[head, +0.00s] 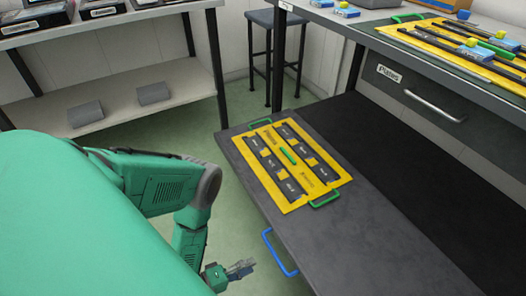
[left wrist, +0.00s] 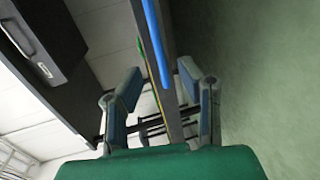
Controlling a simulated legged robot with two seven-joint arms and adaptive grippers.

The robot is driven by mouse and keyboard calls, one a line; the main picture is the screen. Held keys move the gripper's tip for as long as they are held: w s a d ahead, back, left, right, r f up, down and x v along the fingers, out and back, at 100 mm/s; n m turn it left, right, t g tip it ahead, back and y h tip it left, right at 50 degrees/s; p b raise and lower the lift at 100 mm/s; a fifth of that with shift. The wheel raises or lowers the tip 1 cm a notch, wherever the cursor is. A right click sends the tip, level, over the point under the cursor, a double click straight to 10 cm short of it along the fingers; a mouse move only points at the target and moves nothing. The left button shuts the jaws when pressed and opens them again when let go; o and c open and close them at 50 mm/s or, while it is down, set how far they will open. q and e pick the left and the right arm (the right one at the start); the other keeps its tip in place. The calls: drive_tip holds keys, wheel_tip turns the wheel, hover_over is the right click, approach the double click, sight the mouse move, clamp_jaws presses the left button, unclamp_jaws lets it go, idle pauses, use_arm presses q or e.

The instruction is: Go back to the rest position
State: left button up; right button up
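My left gripper (head: 243,268) hangs over the green floor at the bottom of the head view, to the left of the open drawer's blue handle (head: 278,252) and apart from it. In the left wrist view its two fingers (left wrist: 160,78) are spread with nothing held between them. The blue handle (left wrist: 157,45) shows beyond the fingertips there. My left arm (head: 165,185) is bent and comes in from the left. My right gripper is in neither view.
The dark drawer (head: 370,245) is pulled out and holds a yellow tray (head: 290,198) with green handles and black inserts. Above it is a worktop (head: 440,62) with more yellow trays. A stool (head: 262,20) and a shelf (head: 185,82) stand behind. Green floor lies between.

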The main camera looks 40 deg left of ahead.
use_arm(q)
drive_tip(key=shift+v, duration=1.05)
